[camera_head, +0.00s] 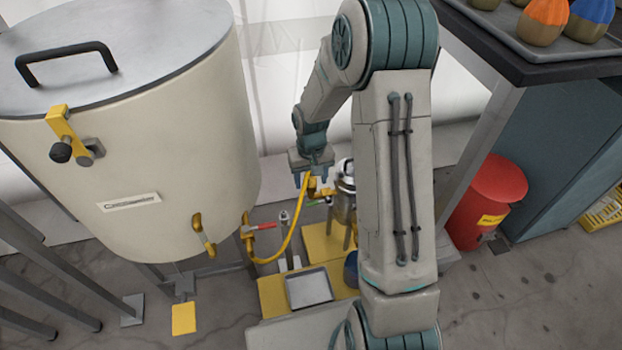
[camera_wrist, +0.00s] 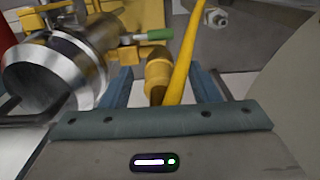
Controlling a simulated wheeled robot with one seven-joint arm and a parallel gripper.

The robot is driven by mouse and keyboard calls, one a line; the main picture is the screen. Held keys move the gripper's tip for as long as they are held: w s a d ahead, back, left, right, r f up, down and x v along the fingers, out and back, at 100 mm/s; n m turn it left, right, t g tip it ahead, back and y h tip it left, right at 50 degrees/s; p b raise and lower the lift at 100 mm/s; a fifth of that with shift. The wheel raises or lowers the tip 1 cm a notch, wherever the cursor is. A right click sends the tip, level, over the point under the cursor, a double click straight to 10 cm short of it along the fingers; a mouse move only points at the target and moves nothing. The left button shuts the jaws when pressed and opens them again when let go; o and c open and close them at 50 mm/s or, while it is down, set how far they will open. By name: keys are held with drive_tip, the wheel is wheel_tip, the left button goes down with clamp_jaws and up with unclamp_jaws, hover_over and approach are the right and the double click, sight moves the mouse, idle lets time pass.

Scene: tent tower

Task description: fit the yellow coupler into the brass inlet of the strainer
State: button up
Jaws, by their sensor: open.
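My gripper (camera_wrist: 162,88) is open, with one teal finger on each side of the yellow coupler (camera_wrist: 158,78). Gaps show between the fingers and the coupler. The yellow hose (camera_wrist: 181,62) runs up beside the coupler. The metal strainer (camera_wrist: 48,72) is at the left of the wrist view, close to the left finger. In the head view my gripper (camera_head: 312,172) hangs just left of the strainer (camera_head: 345,195), which my arm partly hides. The brass inlet is not clear, and I cannot tell whether the coupler is seated in it.
A green-handled valve (camera_wrist: 146,37) lies just beyond the fingers. A large cream drum (camera_head: 130,150) stands at left, with the hose (camera_head: 293,240) looping from its red-handled valve (camera_head: 262,226). A grey tray (camera_head: 309,288) is below. A red bin (camera_head: 490,200) and a bench (camera_head: 560,68) are at right.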

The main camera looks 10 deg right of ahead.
wheel_tip(320, 180, up, 13)
drive_tip(key=p, duration=0.4)
drive_tip(key=shift+f, duration=0.2)
